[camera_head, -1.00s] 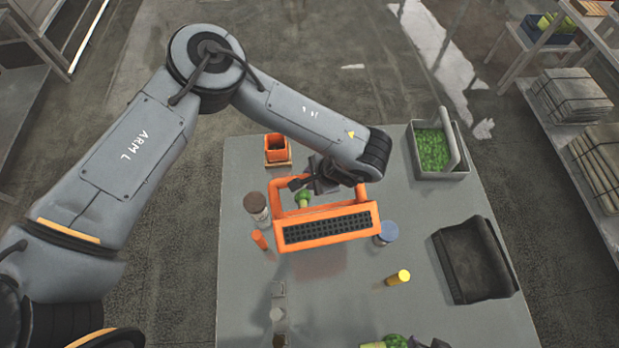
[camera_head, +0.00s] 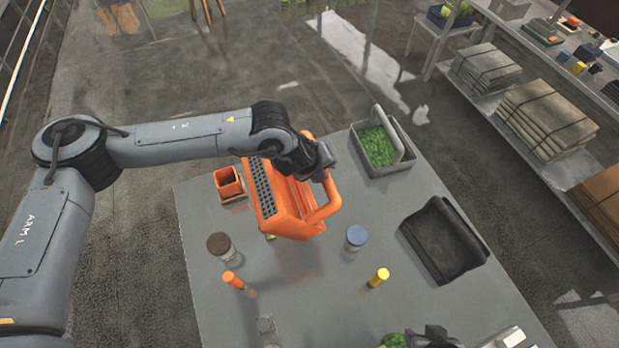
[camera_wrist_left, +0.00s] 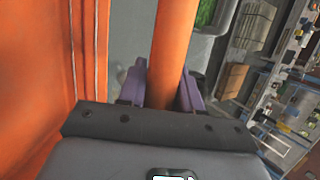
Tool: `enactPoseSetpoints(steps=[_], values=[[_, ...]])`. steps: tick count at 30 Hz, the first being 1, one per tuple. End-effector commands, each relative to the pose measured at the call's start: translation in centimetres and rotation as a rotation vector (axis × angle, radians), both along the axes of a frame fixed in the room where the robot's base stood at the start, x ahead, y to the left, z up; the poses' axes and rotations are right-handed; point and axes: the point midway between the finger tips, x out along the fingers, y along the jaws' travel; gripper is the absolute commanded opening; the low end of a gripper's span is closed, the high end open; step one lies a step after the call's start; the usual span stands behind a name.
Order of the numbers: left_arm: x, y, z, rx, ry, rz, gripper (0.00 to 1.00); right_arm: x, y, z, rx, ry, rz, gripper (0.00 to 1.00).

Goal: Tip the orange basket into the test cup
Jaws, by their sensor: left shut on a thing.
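My left gripper (camera_head: 325,172) is shut on the handle of the orange basket (camera_head: 284,212) and holds it in the air above the grey table. The basket is turned, with its dark perforated panel to the left and its handle to the right. In the left wrist view, the purple fingers (camera_wrist_left: 164,92) sit on both sides of the orange handle bar (camera_wrist_left: 173,40), and the basket wall (camera_wrist_left: 50,70) fills the left. A small orange square cup (camera_head: 229,184) stands on a wooden base, left of the basket; I cannot tell whether it is the test cup. My right gripper is not identifiable.
A grey basket of green pieces (camera_head: 382,143) and a black tray (camera_head: 443,240) are at the right.

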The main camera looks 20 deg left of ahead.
Motion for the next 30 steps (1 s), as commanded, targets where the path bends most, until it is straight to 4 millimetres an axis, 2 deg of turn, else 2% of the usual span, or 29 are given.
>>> enactPoseSetpoints(steps=[5,8,10,14,19,21,25,27,30], values=[[3.0,0.0,1.7,-0.024,-0.009,-0.213,0.00,0.0,0.0,-0.4,0.000,0.000,0.000,0.43],[5.0,1.0,2.8,-0.037,-0.014,-0.311,0.00,0.0,0.0,-0.7,0.000,0.000,0.000,0.43],[6.5,2.5,3.4,-0.047,-0.017,-0.359,0.00,0.0,0.0,-0.9,0.000,0.000,-0.001,0.43],[9.2,7.2,4.2,-0.067,-0.025,-0.377,0.00,0.0,0.0,-1.4,0.000,0.000,-0.001,0.43],[10.8,15.0,3.8,-0.084,-0.042,-0.256,0.00,0.0,0.0,-1.9,0.000,0.000,-0.001,0.43],[10.8,18.3,3.1,-0.090,-0.051,-0.181,0.00,0.0,0.0,-2.2,0.001,0.000,-0.001,0.43],[10.0,23.4,1.2,-0.103,-0.067,-0.078,0.00,0.0,0.0,-2.5,0.002,0.000,-0.002,0.43],[9.2,25.3,-0.1,-0.112,-0.076,-0.044,0.00,0.0,0.1,-2.7,0.002,0.000,-0.001,0.43],[8.3,26.6,-1.8,-0.123,-0.088,-0.023,0.00,0.0,0.1,-2.8,0.002,0.000,-0.001,0.43]])
